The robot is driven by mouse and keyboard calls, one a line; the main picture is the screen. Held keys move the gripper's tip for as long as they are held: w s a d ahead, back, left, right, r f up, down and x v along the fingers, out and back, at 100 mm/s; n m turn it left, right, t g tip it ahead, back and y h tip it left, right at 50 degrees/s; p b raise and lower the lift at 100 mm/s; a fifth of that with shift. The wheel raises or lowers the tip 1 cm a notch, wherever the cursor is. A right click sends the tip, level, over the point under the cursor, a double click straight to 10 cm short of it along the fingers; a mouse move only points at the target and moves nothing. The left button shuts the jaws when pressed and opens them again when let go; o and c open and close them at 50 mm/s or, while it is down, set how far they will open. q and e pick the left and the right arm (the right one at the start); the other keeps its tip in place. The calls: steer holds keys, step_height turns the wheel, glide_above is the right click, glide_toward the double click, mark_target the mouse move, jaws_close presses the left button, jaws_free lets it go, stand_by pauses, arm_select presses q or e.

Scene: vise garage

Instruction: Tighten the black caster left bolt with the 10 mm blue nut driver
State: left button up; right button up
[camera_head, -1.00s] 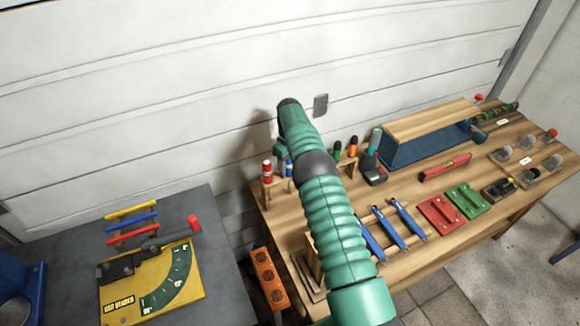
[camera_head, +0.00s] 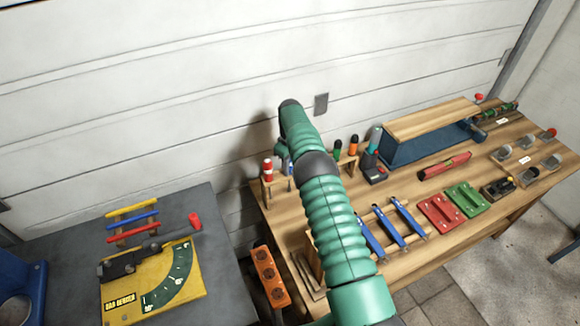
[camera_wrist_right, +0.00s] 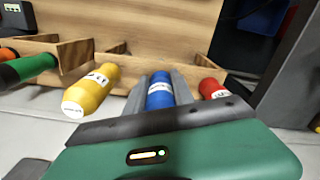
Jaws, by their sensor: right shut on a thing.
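The blue nut driver (camera_wrist_right: 160,92) stands in a wooden rack (camera_wrist_right: 150,35), between a yellow-handled driver (camera_wrist_right: 92,90) and a red-handled one (camera_wrist_right: 212,90). My right gripper (camera_wrist_right: 160,82) is shut on the blue handle in the right wrist view, one finger on each side. Its size label is not readable. In the head view my teal right arm reaches over the bench to the rack, and the gripper (camera_head: 284,150) is mostly hidden behind it. A small black fixture (camera_head: 497,188) sits at the bench's right; I cannot tell whether it is the black caster. My left gripper is not in view.
The wooden bench (camera_head: 410,265) holds a red plate (camera_head: 438,211), a green plate (camera_head: 467,199), blue-handled tools (camera_head: 407,216) and a red level (camera_head: 444,166). A blue toolbox (camera_head: 400,152) stands behind. A grey table (camera_head: 215,285) with a yellow bender plate (camera_head: 150,285) is at left.

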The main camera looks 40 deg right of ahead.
steer(key=shift+d, duration=0.1)
jaws_close()
steer(key=shift+r, duration=0.1)
steer(key=shift+r+p, duration=1.8)
steer(key=shift+r, duration=1.15)
steer(key=shift+r+p, duration=2.95)
steer(key=shift+r, duration=1.2)
steer(key=shift+o, duration=1.5)
jaws_free()
jaws_close()
steer(key=shift+f, duration=0.1)
